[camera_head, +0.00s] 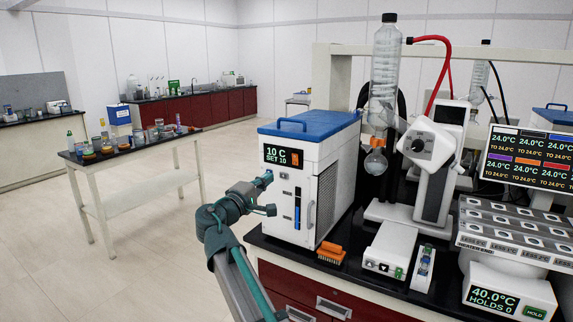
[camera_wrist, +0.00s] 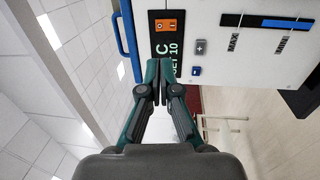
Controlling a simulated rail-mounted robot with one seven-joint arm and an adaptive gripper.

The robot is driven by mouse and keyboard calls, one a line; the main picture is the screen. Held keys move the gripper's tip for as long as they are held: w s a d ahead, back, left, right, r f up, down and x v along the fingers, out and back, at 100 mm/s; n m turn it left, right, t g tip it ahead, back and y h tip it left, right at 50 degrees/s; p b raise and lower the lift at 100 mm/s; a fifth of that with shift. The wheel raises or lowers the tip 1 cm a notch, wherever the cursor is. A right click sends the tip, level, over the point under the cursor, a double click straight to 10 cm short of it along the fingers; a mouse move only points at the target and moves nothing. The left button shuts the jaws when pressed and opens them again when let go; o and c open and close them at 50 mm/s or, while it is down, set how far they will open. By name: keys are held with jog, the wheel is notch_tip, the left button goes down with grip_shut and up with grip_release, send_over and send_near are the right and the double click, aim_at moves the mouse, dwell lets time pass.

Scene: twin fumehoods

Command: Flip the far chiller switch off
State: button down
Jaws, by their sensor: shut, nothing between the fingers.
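A white chiller (camera_head: 330,165) with a blue lid and handle stands at the bench's left end. Its display (camera_head: 283,156) reads 10 C, SET 10. In the wrist view, its orange rocker switch (camera_wrist: 169,26), marked O and I, sits at the end of the dark display panel; which side is pressed is unclear. My gripper (camera_head: 266,179) is shut and empty in front of the chiller, just below the display. In the wrist view its fingertips (camera_wrist: 160,80) overlap the display's edge, apart from the switch; contact with the panel is unclear. Another blue-lidded unit (camera_head: 552,116) is mostly hidden behind the monitor.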

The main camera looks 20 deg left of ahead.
aim_at(295, 157)
jog(key=w+p, duration=0.1)
jog(key=w, duration=0.3)
jog(key=w+d+r+p, duration=0.1)
jog(key=w+p, duration=0.1)
jog(key=w, duration=0.2)
jog(key=w+d+p, duration=0.1)
jog(key=w, duration=0.3)
jog(key=shift+w+r, duration=0.2)
jog(key=shift+r, duration=0.2)
jog(key=shift+w+p, duration=0.35)
jog(key=shift+w, duration=0.35)
